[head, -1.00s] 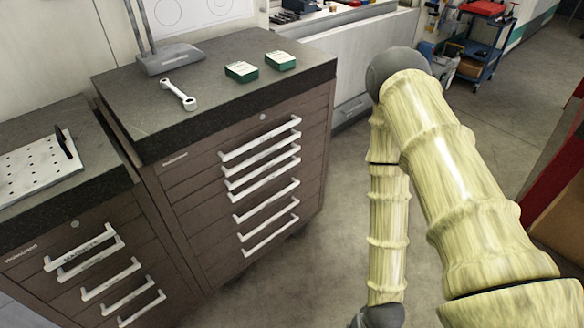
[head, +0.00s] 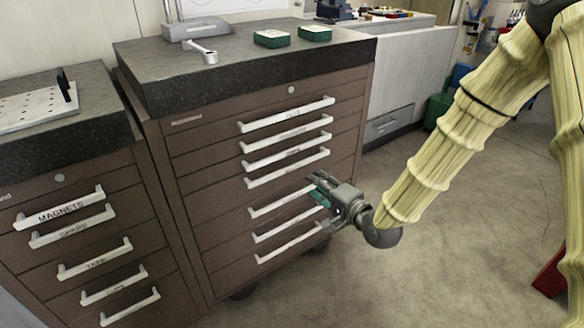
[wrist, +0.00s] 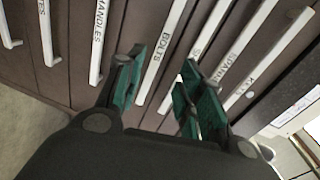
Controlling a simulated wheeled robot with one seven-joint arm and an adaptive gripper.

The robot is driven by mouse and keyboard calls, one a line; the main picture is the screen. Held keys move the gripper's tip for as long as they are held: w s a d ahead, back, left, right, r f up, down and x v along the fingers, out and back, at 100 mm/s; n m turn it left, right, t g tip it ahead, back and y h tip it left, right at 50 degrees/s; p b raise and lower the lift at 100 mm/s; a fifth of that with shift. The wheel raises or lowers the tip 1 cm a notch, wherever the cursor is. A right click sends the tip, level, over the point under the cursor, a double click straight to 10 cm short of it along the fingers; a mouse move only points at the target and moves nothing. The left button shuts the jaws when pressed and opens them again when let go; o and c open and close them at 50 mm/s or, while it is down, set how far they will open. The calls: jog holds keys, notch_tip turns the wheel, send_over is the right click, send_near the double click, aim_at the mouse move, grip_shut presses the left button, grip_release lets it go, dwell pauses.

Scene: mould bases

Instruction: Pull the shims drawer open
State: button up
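The brown drawer cabinet (head: 190,160) has several white bar handles, and all its drawers look shut. In the wrist view, a handle whose label starts with S (wrist: 208,34) lies between the BOLTS handle (wrist: 163,55) and the SPAN… handle; my right finger hides the rest of its label. Most labels are too small to read in the head view. My gripper (head: 319,189) is open and empty, in front of the right part of the cabinet's middle-to-lower handles. In the wrist view my gripper (wrist: 160,86) has its green-padded fingers apart, with the BOLTS handle showing between them.
A second cabinet (head: 25,265) with MAGNETS and SPARE handles stands at the left. The floor (head: 400,290) right of the cabinets is clear, with a red object (head: 551,272) at the far right.

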aim_at(293, 152)
jog(key=shift+m+t+y, duration=0.3)
jog(key=shift+t+y, duration=0.3)
jog(key=shift+y, duration=0.2)
jog(key=w+a+r+b, duration=0.1)
jog(key=w+a, duration=0.1)
jog(key=w, duration=0.1)
jog(key=w+a+r+b, duration=0.1)
jog(key=w+a+r, duration=0.1)
jog(key=w+a, duration=0.1)
jog(key=w+a+r+b, duration=0.1)
jog(key=w+a, duration=0.1)
jog(key=w, duration=0.2)
jog(key=shift+w+a+r, duration=0.15)
jog(key=shift+w+a, duration=0.05)
grip_shut()
